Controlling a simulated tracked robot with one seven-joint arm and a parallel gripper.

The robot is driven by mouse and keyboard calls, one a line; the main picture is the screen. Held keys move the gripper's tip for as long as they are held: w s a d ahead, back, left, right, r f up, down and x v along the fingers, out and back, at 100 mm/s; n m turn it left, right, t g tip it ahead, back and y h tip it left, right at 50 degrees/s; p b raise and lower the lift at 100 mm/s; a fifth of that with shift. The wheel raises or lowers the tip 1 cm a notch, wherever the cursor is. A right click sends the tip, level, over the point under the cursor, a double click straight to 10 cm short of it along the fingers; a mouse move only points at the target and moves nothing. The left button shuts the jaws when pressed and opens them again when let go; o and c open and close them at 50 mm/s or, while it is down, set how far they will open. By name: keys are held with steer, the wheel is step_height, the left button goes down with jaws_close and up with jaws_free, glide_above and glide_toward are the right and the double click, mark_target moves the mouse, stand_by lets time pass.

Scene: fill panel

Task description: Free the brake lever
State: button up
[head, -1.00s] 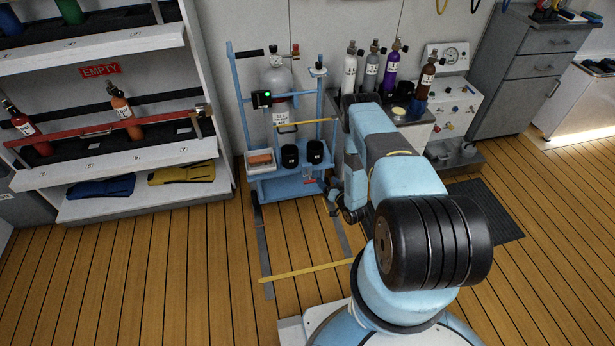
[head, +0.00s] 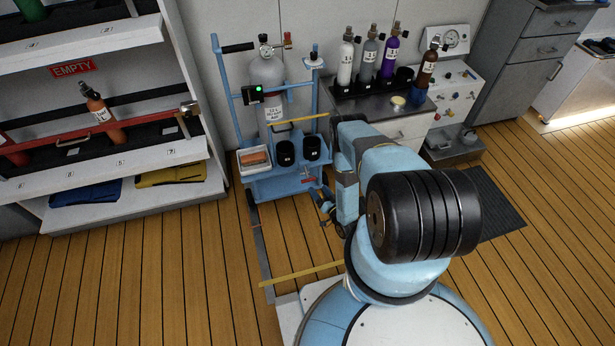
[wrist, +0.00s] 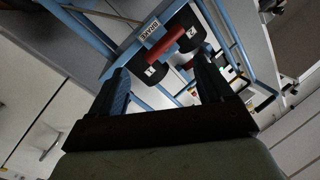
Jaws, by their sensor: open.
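The blue trolley (head: 262,187) stands against the back wall, with a tall grey cylinder strapped in it. In the wrist view a BRAKE label (wrist: 146,29) is on its blue edge. A red bar (wrist: 168,43) lies just beside the label, between two dark round parts; it seems to be the brake lever. A small red piece (head: 308,183) also shows low on the trolley's front right. My gripper (wrist: 162,82) is open and empty, its two fingers on either side of the view below the red bar. In the head view my gripper (head: 326,208) is low at the trolley's right front, partly hidden by my arm.
Two black cups (head: 285,152) and a white tray (head: 254,158) sit on the trolley. A bench (head: 350,108) with several bottles stands close on its right. A shelf rack (head: 130,205) is at left. Yellow tape (head: 300,274) crosses the open floor in front.

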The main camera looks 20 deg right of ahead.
mark_target(311, 180)
steer(key=x, duration=1)
steer(key=shift+a, duration=0.1)
steer(key=c, duration=1.2)
